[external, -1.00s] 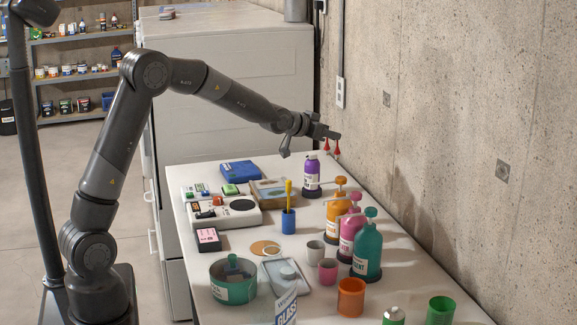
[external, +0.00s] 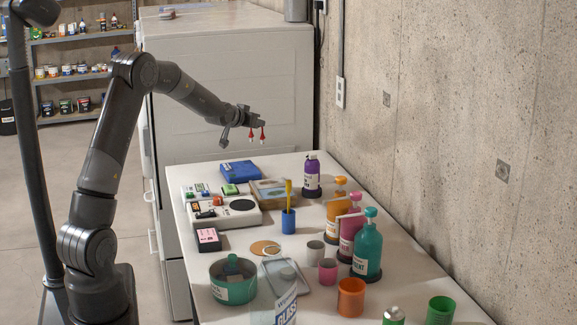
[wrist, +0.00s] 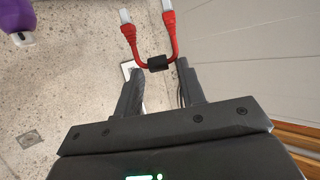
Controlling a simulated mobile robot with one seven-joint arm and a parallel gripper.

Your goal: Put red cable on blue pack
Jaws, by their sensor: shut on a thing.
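The red cable (wrist: 130,34) hangs from my gripper (wrist: 160,82) in the wrist view, bent in a U with a black middle piece and two pale plugs. My gripper is shut on the black middle piece. In the external view my gripper (external: 250,119) holds the red cable (external: 262,133) in the air above the back of the table, its two ends hanging down. The blue pack (external: 239,170) lies flat at the back left of the table, below my gripper and apart from the cable.
A brown box (external: 270,192) and a white device (external: 233,212) lie near the blue pack. A purple bottle (external: 312,175) stands to the right. Several pump bottles and cups fill the right and front. A white cabinet (external: 235,90) stands behind the table.

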